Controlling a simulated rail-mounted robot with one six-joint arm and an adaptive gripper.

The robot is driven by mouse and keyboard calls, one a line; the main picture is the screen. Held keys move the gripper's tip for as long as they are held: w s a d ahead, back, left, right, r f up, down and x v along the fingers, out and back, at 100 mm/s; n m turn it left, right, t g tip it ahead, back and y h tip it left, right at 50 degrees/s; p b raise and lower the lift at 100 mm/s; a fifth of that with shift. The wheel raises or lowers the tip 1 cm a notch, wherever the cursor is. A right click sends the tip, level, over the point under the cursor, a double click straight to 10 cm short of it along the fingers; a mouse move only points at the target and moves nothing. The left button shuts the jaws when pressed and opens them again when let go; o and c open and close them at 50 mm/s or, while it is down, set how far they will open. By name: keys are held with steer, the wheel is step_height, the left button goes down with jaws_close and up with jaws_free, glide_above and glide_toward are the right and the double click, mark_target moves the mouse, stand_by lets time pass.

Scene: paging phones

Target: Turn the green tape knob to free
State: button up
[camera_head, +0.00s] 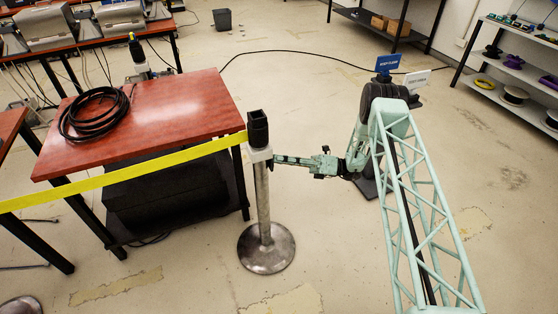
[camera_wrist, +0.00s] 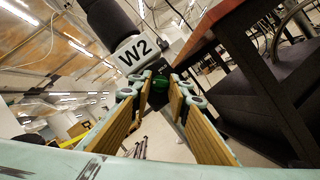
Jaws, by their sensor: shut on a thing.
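A metal stanchion post (camera_head: 263,200) with a black head (camera_head: 257,130) stands beside the red table. The green tape knob (camera_wrist: 159,85) shows in the wrist view, below the white W2 label (camera_wrist: 138,53). It lies between the far ends of my finger pads and is partly hidden by them. My gripper (camera_head: 274,160) reaches the post from the right, just under the black head, and is shut on the knob. In the wrist view my gripper (camera_wrist: 157,92) has both tan pads angled in toward it. I cannot read the knob's setting.
Yellow tape (camera_head: 130,174) stretches from the post's head to the left, in front of the red table (camera_head: 180,105). A black cable coil (camera_head: 92,113) lies on the table. Blue and white signs (camera_head: 387,62) stand behind my arm. The floor right of the post is mostly open.

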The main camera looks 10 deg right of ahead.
stand_by(0.4)
steer(key=o, duration=0.9)
steer(key=shift+d, duration=0.1)
steer(key=shift+v, duration=5.95)
